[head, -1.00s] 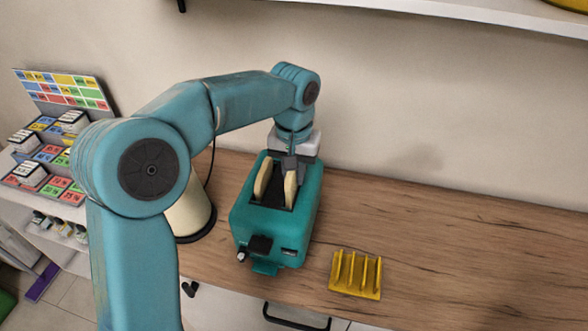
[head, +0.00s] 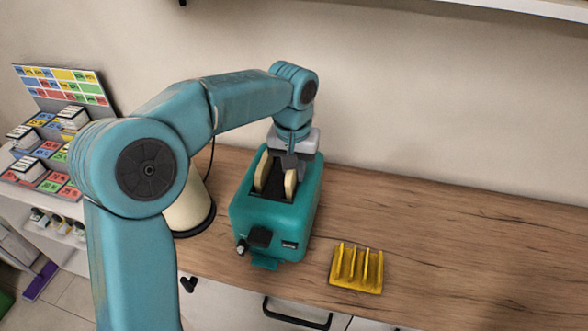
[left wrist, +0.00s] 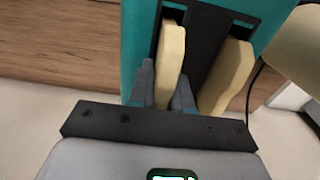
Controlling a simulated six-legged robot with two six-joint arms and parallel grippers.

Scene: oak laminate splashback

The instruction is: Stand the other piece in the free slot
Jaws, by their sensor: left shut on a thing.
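A teal toaster (head: 262,222) stands on the wooden counter, with two pale bread slices upright in its two slots. My left gripper (head: 290,163) is over the far end of the toaster, shut on the right-hand slice (head: 290,185). The left-hand slice (head: 262,176) stands free of the gripper. In the left wrist view, the fingers (left wrist: 164,92) are on either side of the held slice (left wrist: 171,60), which sits in its slot. The other slice (left wrist: 228,75) is to the right there. The slices' lower parts are hidden in the slots. My right gripper is out of view.
A yellow rack (head: 357,270) with upright dividers stands empty on the counter (head: 440,250), right of the toaster. A cream rounded object (head: 188,208) on a dark base stands close to the toaster's left. The counter's right side is clear. A shelf hangs above.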

